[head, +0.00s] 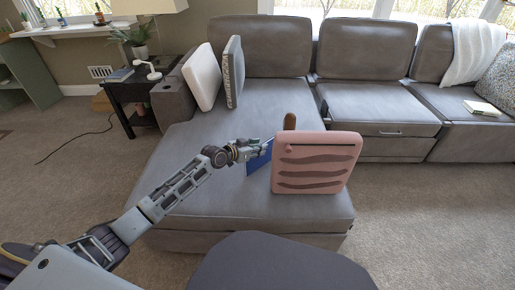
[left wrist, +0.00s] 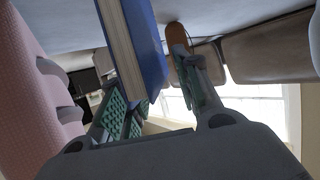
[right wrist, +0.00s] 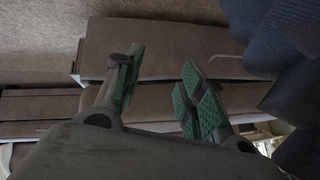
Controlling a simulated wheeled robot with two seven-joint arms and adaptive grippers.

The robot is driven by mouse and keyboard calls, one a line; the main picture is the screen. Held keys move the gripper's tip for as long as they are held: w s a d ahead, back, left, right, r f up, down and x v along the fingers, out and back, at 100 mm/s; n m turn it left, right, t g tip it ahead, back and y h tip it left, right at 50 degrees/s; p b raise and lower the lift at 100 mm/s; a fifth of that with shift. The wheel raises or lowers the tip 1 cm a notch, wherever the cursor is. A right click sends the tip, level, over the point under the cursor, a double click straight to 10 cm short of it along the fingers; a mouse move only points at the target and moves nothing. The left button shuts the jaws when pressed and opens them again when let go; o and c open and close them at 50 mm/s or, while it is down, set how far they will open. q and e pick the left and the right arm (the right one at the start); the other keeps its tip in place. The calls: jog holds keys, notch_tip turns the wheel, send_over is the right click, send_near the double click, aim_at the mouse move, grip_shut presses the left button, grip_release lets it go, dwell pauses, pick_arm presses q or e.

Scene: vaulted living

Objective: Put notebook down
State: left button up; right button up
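The blue notebook (head: 259,157) stands tilted over the front part of the sofa seat, beside a pink cushion. Its blue cover and pale page edge (left wrist: 118,45) show large in the left wrist view. My left gripper (head: 251,149) is at the notebook's upper left edge. In the left wrist view its fingers (left wrist: 155,95) are apart, with the notebook's end between or just in front of them. A gap shows between the right finger and the cover. The notebook's lower end is partly hidden by the cushion. My right gripper (right wrist: 160,92) is open and empty, outside the head view.
The pink cushion (head: 316,163) with brown stripes stands on the grey sofa seat (head: 235,190), a brown rounded object (head: 290,121) behind it. White (head: 202,77) and grey (head: 234,72) cushions lean farther back. The seat left of the notebook is clear. A small book (head: 482,108) lies far right.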

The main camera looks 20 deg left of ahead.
pick_arm(q)
jog(key=shift+r, duration=0.1)
pick_arm(e)
jog(key=shift+r, duration=0.1)
pick_arm(q)
jog(key=shift+s+a+r, duration=0.15)
jog(key=shift+s+a, duration=0.05)
jog(key=shift+s, duration=0.1)
jog(key=shift+p+v, duration=0.8)
jog(key=shift+v, duration=0.7)
jog(key=p+v, duration=0.2)
jog(key=v, duration=0.6)
jog(key=shift+p, duration=0.3)
pick_arm(e)
notch_tip(320, 180, up, 8)
jog(key=d+g+h, duration=0.1)
jog(key=shift+d+n+g, duration=0.25)
jog(key=shift+n+g, duration=0.05)
jog(key=shift+n, duration=0.1)
pick_arm(q)
jog(key=shift+s+a, duration=0.1)
pick_arm(e)
jog(key=shift+s, duration=0.1)
